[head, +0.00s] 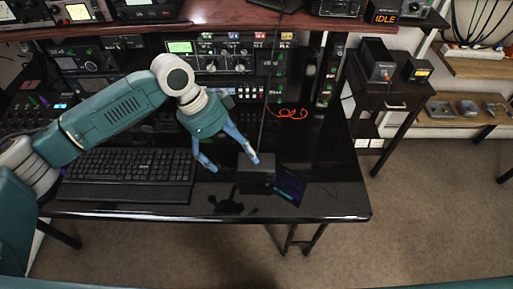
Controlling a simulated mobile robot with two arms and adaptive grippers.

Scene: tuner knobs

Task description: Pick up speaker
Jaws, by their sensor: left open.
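A small dark box (256,182), which looks like the speaker, stands on the glossy black desk near its front edge. My left gripper (234,163) reaches in from the left with its two blue fingers spread apart and nothing between them. One fingertip is over the box's top left part in the picture; I cannot tell whether it touches. The other fingertip is to the left of the box, over bare desk. My right gripper is out of view.
A black keyboard (128,166) lies left of the box, under my left arm. Radio gear (222,60) stands behind, below a reddish shelf (215,17). A red cable (291,113) lies at the back. The desk (325,195) is bare at the right.

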